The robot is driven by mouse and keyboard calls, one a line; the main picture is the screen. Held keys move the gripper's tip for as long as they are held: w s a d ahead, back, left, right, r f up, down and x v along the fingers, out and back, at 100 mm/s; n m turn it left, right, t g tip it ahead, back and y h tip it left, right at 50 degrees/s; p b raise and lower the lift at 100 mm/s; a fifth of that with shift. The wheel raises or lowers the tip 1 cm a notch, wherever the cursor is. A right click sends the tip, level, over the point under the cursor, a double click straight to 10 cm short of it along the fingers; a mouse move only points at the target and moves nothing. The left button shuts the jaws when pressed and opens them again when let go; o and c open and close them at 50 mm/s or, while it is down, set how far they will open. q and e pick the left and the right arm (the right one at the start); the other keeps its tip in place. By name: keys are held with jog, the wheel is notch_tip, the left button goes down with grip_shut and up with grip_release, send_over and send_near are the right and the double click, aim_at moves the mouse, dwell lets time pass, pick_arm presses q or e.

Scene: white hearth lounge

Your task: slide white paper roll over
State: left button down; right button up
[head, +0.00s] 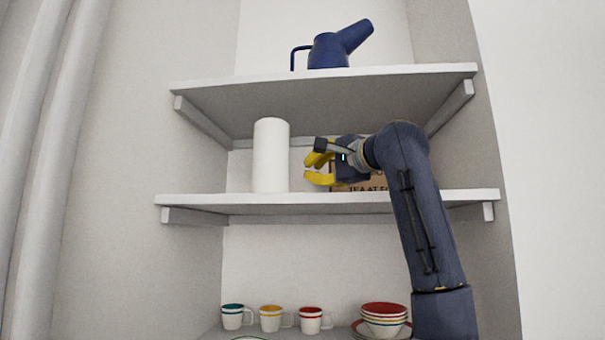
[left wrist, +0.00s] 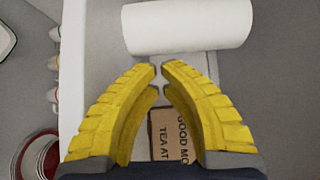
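The white paper roll (head: 271,155) stands upright on the middle shelf (head: 240,199), toward its left end. In the left wrist view the paper roll (left wrist: 187,26) lies across the top, beyond the fingertips. My left gripper (head: 306,172) is just right of the roll at shelf height, its yellow fingers pointing at it with a gap between. In the left wrist view my left gripper (left wrist: 160,68) has a narrow gap between its tips and nothing in it. It is apart from the roll. My right gripper is out of view.
A brown lettered box (head: 376,184) stands behind my gripper, partly hidden. A blue watering can (head: 328,51) is on the upper shelf (head: 330,79). Below are several cups, including a red-rimmed one (head: 310,321), and stacked bowls (head: 384,318). The shelf left of the roll is clear.

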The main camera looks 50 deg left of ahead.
pick_arm(q)
jog(key=shift+s+d, duration=0.15)
jog(key=shift+d, duration=1.15)
